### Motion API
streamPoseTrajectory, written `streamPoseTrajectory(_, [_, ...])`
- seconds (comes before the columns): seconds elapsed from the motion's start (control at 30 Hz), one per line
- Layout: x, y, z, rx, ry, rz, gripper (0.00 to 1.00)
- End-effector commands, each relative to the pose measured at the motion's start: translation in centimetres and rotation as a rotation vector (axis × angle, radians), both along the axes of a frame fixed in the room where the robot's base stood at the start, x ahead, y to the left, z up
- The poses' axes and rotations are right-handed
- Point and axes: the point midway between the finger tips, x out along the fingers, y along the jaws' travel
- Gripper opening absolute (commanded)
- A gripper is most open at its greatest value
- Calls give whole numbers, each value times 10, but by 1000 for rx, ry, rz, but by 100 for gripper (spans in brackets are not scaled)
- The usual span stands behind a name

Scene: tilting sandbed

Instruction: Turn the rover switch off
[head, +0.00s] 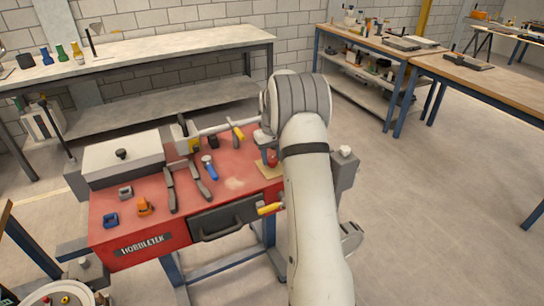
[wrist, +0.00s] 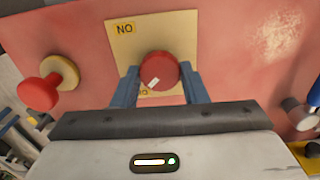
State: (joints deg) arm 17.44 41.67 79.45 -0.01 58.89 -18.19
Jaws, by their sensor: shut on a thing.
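The switch is a round red knob (wrist: 158,72) on a yellow plate (wrist: 180,28), in the middle of the wrist view. A white mark on the knob lies at its lower left, towards a second label that is mostly hidden. The upper label reads "NO" as seen, which is "ON" upside down. My gripper (wrist: 160,84) has one blue finger on each side of the knob and is shut on it.
A red knob with a yellow round base (wrist: 40,92) stands left of the switch in the wrist view. The red workbench (head: 130,215) carries pliers, a blue-handled tool (head: 209,167) and a lidded grey box (head: 122,154). Open floor lies to the right.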

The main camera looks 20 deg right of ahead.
Motion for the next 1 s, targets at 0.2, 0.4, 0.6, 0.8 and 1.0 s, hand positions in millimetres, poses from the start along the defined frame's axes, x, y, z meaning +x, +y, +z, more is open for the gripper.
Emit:
streamPoseTrajectory(0.2, [1, 0, 1, -1, -2, 35, 17])
streamPoseTrajectory(0.4, [0, -1, 1, -1, -2, 39, 17])
streamPoseTrajectory(0.6, [0, -1, 1, -1, -2, 38, 17])
streamPoseTrajectory(0.8, [0, -1, 1, -1, -1, 37, 56])
streamPoseTrajectory(1.0, [0, -1, 0, 0, -1, 36, 61])
